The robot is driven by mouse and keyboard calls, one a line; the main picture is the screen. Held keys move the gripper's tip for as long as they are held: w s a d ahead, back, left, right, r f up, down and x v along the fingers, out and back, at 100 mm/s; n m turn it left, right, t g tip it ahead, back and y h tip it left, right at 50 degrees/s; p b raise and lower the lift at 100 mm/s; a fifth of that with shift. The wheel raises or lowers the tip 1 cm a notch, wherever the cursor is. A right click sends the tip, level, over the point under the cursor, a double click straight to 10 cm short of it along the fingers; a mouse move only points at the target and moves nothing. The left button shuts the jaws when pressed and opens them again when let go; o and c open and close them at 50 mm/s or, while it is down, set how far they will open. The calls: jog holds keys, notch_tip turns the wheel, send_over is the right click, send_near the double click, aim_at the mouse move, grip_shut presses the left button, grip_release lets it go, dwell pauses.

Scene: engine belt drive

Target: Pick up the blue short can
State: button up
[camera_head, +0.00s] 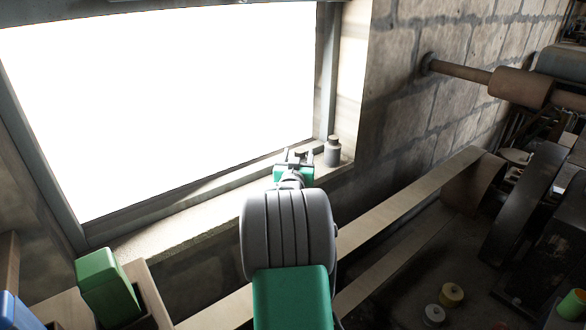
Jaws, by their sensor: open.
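A small grey-blue can or jar (333,154) with a narrower brownish top stands upright on the window sill, near its right end. It is the closest match I see to the blue short can, though its colour looks dull. My gripper (296,155) is over the sill just left of it, with its fingers apart and pointing away from the camera. A gap shows between the gripper and the jar. My wrist and arm hide part of the sill, and I cannot tell whether anything lies between the fingers.
The window frame (327,75) and brick wall (425,100) stand close behind and right of the sill (190,225). A green container (108,285) and a blue object (14,312) are at lower left. Belts and wheels (520,205) fill the right. Small cans (451,294) sit low down.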

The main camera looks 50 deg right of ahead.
aim_at(300, 149)
jog(key=x, duration=0.5)
jog(key=shift+d, duration=0.4)
grip_shut()
dwell(0.4)
